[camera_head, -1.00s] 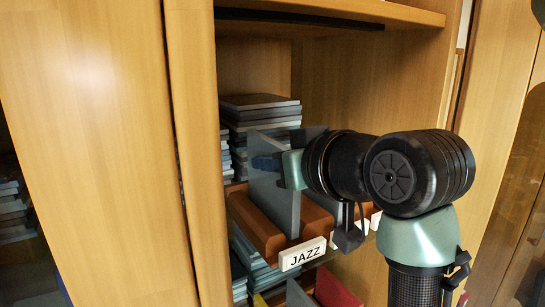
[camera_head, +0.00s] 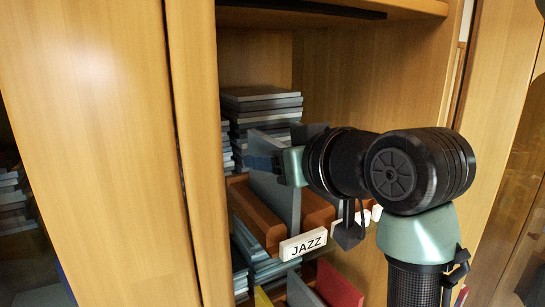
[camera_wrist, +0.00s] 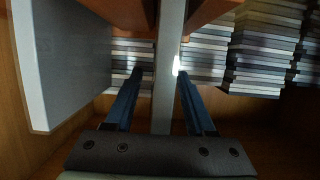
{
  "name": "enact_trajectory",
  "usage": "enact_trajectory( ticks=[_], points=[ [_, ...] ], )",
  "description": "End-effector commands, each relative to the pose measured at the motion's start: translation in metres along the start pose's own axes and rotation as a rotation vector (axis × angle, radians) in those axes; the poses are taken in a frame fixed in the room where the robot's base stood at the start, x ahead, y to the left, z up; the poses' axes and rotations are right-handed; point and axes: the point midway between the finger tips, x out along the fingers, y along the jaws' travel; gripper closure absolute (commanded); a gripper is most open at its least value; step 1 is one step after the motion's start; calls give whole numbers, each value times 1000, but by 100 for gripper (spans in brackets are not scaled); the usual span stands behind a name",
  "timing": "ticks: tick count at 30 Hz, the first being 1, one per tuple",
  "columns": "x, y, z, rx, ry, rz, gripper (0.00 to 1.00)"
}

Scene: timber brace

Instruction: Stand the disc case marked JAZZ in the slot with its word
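A grey disc case (camera_head: 288,200) stands upright in the brown rack slot behind the white label JAZZ (camera_head: 303,244). Its own marking is not visible. My gripper (camera_head: 262,163) is at the upper part of this case, with blue fingers. In the wrist view the case (camera_wrist: 166,100) shows edge-on between the fingers (camera_wrist: 160,72). A gap shows at the left finger; the right finger is very close to the case, and I cannot tell whether it touches.
Another grey case (camera_wrist: 70,65) stands to the left in the wrist view. Stacks of cases (camera_head: 262,105) lie at the back of the shelf. More cases, some red (camera_head: 338,287), are below. Cabinet panels (camera_head: 100,150) flank the opening.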

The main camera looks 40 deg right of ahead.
Motion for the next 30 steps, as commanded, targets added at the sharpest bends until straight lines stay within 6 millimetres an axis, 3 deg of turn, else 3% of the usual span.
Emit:
enact_trajectory(
  ticks=[11, 24, 30],
  points=[
    [-9, 1, -1, 1, 0, 1, 45],
    [-100, 1, -4, 0, 2, 2, 45],
    [-124, 0, -2, 0, 1, 1, 45]
  ],
)
